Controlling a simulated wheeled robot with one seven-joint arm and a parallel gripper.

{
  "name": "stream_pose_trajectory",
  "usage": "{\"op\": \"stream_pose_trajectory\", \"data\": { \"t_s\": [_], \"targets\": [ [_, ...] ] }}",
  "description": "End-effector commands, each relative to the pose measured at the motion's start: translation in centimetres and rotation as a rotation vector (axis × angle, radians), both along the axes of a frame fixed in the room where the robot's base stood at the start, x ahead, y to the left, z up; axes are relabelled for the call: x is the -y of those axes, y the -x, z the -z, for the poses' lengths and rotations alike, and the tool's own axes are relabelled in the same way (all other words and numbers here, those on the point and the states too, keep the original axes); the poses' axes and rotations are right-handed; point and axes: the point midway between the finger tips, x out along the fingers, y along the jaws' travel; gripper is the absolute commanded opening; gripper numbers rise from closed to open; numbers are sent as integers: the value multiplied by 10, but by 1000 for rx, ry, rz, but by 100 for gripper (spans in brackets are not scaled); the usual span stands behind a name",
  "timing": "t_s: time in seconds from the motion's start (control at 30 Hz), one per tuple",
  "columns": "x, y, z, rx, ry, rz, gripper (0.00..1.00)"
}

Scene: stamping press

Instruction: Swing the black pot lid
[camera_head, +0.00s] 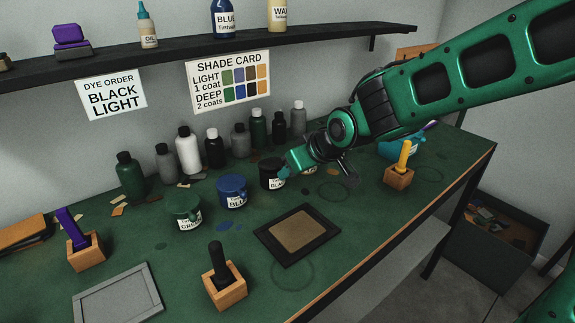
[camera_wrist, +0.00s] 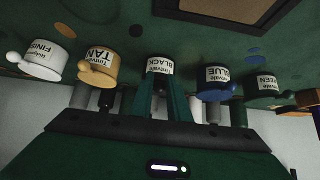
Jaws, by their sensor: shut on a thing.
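The black pot (camera_head: 270,176) stands on the green bench, right of the blue pot. It also shows in the wrist view (camera_wrist: 160,66), with its BLACK label facing the camera. My gripper (camera_head: 287,171) reaches it from the right, and its green fingers close at the pot's lid edge. In the wrist view the fingers (camera_wrist: 160,88) come together right below the label. The fingers hide the lid's tab, and I cannot tell how far the lid is turned.
The blue pot (camera_head: 232,191) and green pot (camera_head: 183,211) stand close on the left. The tan pot (camera_wrist: 98,62) and finish pot (camera_wrist: 42,62) stand on the other side. Bottles line the wall. A dark framed panel (camera_head: 297,258) lies in front; brushes stand in wooden blocks.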

Motion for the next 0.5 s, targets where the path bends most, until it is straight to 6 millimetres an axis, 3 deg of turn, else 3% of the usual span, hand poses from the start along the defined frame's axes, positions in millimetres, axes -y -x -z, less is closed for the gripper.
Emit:
{"op": "stream_pose_trajectory", "data": {
  "t_s": [0.5],
  "targets": [
    [2, 2, 11, -5, 3, 1, 1]
  ]
}}
